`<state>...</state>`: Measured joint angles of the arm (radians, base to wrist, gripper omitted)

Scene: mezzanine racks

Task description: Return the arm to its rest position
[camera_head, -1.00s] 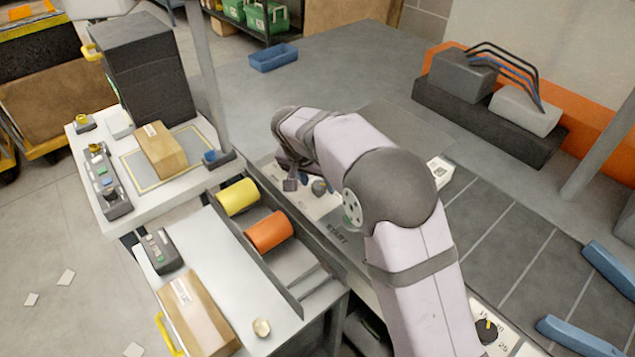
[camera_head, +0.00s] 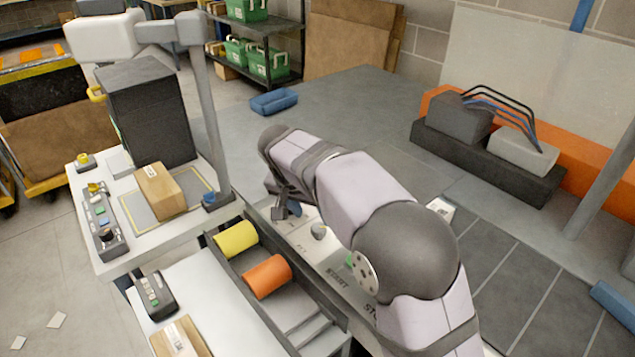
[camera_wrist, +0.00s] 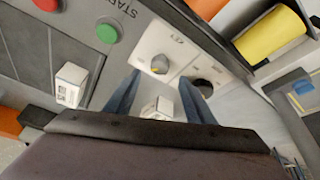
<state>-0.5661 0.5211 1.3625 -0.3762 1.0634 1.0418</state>
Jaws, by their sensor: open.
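My arm reaches from the lower right of the head view over the grey work surface. My gripper (camera_head: 284,208) hangs at its far end, mostly hidden behind the wrist. In the wrist view my gripper (camera_wrist: 158,98) shows two blue-grey fingers spread apart with no object held between them. Past the fingertips is a pale control panel with two knobs (camera_wrist: 159,64), and a small white block (camera_wrist: 165,106) shows between the fingers. A green button (camera_wrist: 108,31) is on the panel beside the START lettering.
Yellow (camera_head: 236,238) and orange (camera_head: 267,276) rollers lie left of my arm. A cardboard box (camera_head: 160,192) sits on the white bench near a grey post (camera_head: 208,115). A blue tray (camera_head: 273,102) lies beyond.

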